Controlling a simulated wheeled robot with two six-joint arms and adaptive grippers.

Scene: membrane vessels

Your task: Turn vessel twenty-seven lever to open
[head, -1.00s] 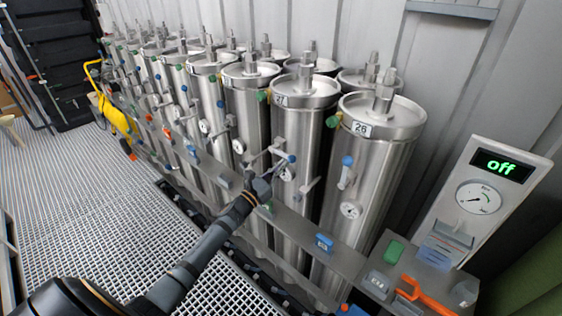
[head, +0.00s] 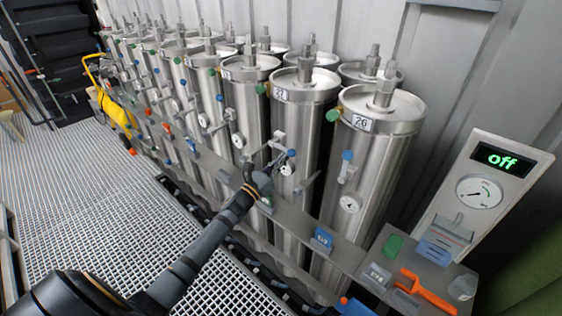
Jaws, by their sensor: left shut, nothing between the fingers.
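Vessel twenty-seven (head: 298,125) is a tall steel cylinder with a "27" label (head: 280,94) near its top. Its lever is largely hidden; a pale valve piece (head: 278,140) shows at the vessel's front, just above my left gripper. My left gripper (head: 284,158) is shut with nothing held, right at the front of vessel twenty-seven, close by the lever and above a round gauge (head: 286,169). I cannot tell whether the fingers touch the lever. My right gripper is out of view.
Vessel twenty-six (head: 372,150) stands to the right, its blue-ended lever (head: 347,156) upright. A grey ledge (head: 300,224) runs below the vessels. A panel (head: 483,185) reading "off" stands at right. An orange tool (head: 428,292) lies on the shelf. Grating floor lies left.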

